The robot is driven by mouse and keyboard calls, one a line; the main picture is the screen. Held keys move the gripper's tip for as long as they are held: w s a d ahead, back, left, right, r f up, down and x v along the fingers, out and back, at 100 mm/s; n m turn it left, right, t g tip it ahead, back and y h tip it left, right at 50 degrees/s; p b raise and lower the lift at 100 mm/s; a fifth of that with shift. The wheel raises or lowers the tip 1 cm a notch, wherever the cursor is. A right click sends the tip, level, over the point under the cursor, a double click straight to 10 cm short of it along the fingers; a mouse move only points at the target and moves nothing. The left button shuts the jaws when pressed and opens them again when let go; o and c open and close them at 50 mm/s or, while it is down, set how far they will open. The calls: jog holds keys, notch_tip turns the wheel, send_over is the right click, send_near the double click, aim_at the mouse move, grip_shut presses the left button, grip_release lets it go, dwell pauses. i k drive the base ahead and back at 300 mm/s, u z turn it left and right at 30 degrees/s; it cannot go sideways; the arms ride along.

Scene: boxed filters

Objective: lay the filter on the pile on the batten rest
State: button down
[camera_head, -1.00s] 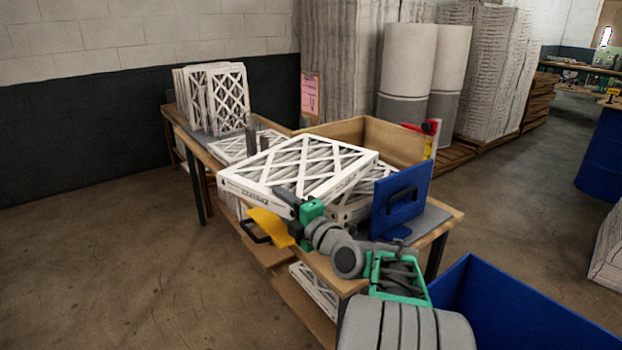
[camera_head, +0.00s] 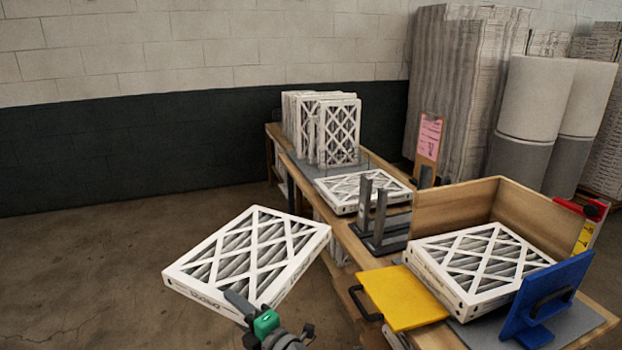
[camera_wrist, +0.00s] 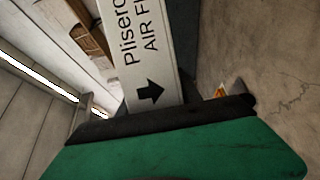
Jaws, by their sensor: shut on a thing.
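My gripper (camera_head: 245,308) is shut on the near edge of a white-framed pleated filter (camera_head: 252,258). The filter is tilted in the picture and held in the air, over open floor left of the table. In the wrist view, the filter's printed side (camera_wrist: 143,45) with a black arrow stands between the jaws. Another filter (camera_head: 362,190) lies flat on the table behind the grey uprights. I cannot make out the battens, nor tell surely which filters are the task's pile.
Several filters (camera_head: 322,128) stand upright at the table's far end. The floor at left is clear.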

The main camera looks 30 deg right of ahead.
aim_at(354, 189)
jog(key=i, duration=1.85)
jog(key=z, duration=0.45)
